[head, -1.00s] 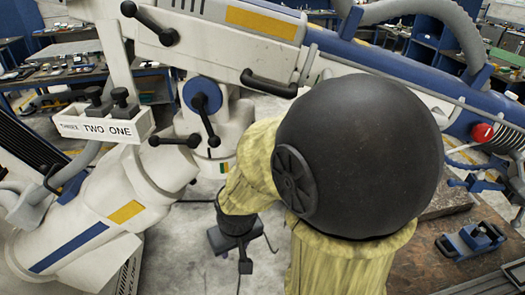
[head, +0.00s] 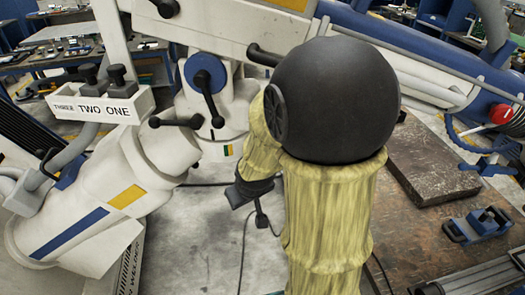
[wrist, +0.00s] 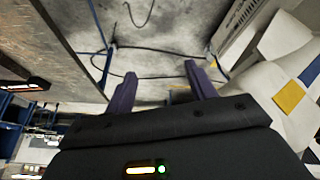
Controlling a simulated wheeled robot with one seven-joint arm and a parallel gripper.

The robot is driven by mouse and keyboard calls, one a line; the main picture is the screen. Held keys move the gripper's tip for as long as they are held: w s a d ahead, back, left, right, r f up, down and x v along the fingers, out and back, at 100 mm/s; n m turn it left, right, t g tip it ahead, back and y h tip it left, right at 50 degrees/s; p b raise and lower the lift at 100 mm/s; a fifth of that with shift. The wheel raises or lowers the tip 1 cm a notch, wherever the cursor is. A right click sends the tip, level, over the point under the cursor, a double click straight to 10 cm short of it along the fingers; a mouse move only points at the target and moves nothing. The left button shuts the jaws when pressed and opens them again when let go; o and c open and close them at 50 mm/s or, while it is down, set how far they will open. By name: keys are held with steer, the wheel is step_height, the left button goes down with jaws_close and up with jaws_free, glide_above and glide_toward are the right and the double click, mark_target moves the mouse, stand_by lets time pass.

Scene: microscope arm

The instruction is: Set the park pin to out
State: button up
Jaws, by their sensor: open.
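My gripper (head: 256,200) hangs dark and small below my yellow-sleeved arm in the head view, over the floor right of the white microscope stand (head: 135,190). In the wrist view my gripper (wrist: 162,85) has its two purple fingers apart, with nothing between them. The stand has a blue round joint with a black lever (head: 214,105) and another black lever (head: 176,122). A red knob (head: 501,114) sits on the blue and white arm at the far right. I cannot tell which part is the park pin. My gripper touches none of these.
A white holder labelled THREE, TWO, ONE (head: 98,104) carries black knobs at left. A brown bench (head: 415,235) at right bears a dark slab (head: 430,160) and a blue clamp (head: 477,226). Cables (wrist: 150,50) lie on the grey floor.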

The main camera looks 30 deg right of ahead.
steer(key=w+d+f+n+t+y+b, duration=0.1)
steer(key=w+d+f+n+t+y, duration=0.1)
steer(key=w+d+t, duration=0.3)
steer(key=w+d+f+n+t+y+b, duration=0.1)
steer(key=w+d+f+n+t+y, duration=0.1)
steer(key=w+d, duration=0.55)
steer(key=s+d+r+n+t+y, duration=0.2)
steer(key=s+d+t+y, duration=0.3)
steer(key=s+d+y, duration=0.3)
steer(key=s+n+y, duration=0.1)
steer(key=s+y, duration=0.2)
steer(key=s, duration=0.2)
steer(key=shift+s+r+n+t, duration=0.15)
steer(key=shift+s+n+t, duration=0.15)
steer(key=p+x, duration=0.5)
steer(key=x, duration=1.2)
steer(key=shift+w+a+p, duration=0.1)
steer(key=shift+w+p, duration=0.1)
steer(key=shift+p, duration=0.1)
